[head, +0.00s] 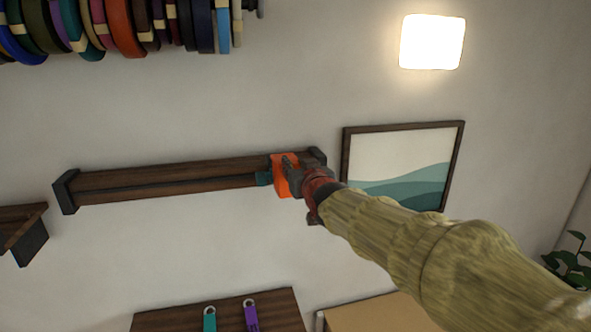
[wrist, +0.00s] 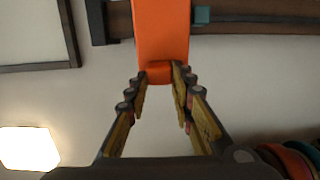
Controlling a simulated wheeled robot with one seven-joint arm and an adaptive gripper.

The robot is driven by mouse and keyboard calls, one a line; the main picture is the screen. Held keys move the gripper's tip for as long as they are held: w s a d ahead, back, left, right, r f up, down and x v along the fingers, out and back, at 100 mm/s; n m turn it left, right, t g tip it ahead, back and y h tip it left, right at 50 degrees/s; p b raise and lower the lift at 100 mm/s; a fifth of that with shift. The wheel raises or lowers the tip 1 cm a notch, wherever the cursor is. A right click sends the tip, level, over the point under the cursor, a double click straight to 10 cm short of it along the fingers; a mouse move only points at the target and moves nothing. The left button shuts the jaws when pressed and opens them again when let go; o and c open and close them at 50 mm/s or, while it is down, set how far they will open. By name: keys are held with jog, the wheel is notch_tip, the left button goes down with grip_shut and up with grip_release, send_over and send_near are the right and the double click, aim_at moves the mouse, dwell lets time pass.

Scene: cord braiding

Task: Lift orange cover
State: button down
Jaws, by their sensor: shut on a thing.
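The orange cover (head: 282,178) is at the right end of a dark wooden rail on the wall in the head view. In the wrist view the orange cover (wrist: 162,35) spans across the rail, and its lower lip sits between my fingertips. My gripper (head: 291,163) is shut on the orange cover. It also shows in the wrist view (wrist: 160,72), with a finger on each side of the lip. A small teal piece (head: 263,178) sits on the rail just left of the cover. What lies under the cover is hidden.
The wooden rail (head: 165,182) has dark end brackets. A framed picture (head: 403,165) hangs close to its right. Several cord rolls (head: 125,25) hang at the upper left. A wooden board with a teal tag (head: 209,318) and a purple tag (head: 251,316) is below.

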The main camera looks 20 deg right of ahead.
jog(key=r, duration=0.2)
jog(key=w+r, duration=0.1)
jog(key=r, duration=0.1)
jog(key=shift+w+r, duration=0.2)
jog(key=shift+r, duration=0.1)
jog(key=shift+w+r+g, duration=0.45)
jog(key=shift+r+g, duration=0.1)
jog(key=shift+g, duration=0.05)
jog(key=w+r, duration=0.4)
jog(key=r, duration=0.1)
jog(key=shift+w+r, duration=0.2)
jog(key=shift+w, duration=0.1)
jog(key=c, duration=2)
grip_release()
jog(key=shift+w, duration=0.15)
jog(key=o, duration=0.3)
jog(key=shift+w+f, duration=0.3)
jog(key=shift+f, duration=0.05)
jog(key=shift+o, duration=0.8)
jog(key=shift+s, duration=0.1)
